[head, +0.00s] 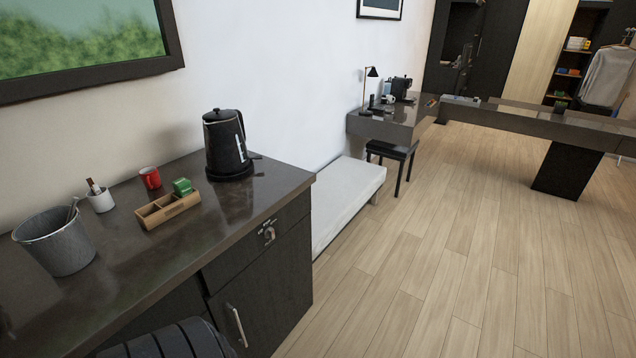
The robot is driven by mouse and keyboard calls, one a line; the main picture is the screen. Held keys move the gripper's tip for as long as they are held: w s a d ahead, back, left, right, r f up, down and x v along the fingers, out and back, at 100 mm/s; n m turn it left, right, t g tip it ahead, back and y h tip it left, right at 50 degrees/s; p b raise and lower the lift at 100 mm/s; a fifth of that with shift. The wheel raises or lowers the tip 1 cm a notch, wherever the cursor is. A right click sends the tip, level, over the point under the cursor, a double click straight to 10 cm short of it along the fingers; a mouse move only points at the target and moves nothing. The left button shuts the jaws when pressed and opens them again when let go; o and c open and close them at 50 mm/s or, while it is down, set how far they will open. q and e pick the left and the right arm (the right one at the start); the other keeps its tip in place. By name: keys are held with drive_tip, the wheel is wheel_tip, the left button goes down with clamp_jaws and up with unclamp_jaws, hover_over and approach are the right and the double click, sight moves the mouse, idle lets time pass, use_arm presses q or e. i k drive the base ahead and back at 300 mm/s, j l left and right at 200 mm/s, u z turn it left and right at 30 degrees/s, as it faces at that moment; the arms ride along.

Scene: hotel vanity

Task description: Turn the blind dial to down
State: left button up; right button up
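A small metallic dial (269,234) sits on the dark front of the vanity cabinet, high up near its right corner. Small pale lettering shows just above it, too small to read. Its pointing direction cannot be made out for certain. Neither of my grippers shows in the head view, and nothing is seen touching the dial.
The dark counter (150,262) holds a black kettle (226,148), a grey bucket (58,246), a red mug (150,178) and a wooden tray (160,217). A cabinet handle (236,326) sits below the dial. A white bench (345,198) stands beyond; wooden floor (430,270) is clear at right.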

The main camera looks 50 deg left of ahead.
sight(269, 233)
drive_tip(key=i+l+u, duration=0.1)
drive_tip(key=i+u, duration=0.25)
drive_tip(key=i+l+u, duration=0.2)
drive_tip(key=i+u, duration=0.15)
drive_tip(key=i, duration=0.15)
drive_tip(key=i+l+u, duration=0.35)
drive_tip(key=i+j, duration=0.05)
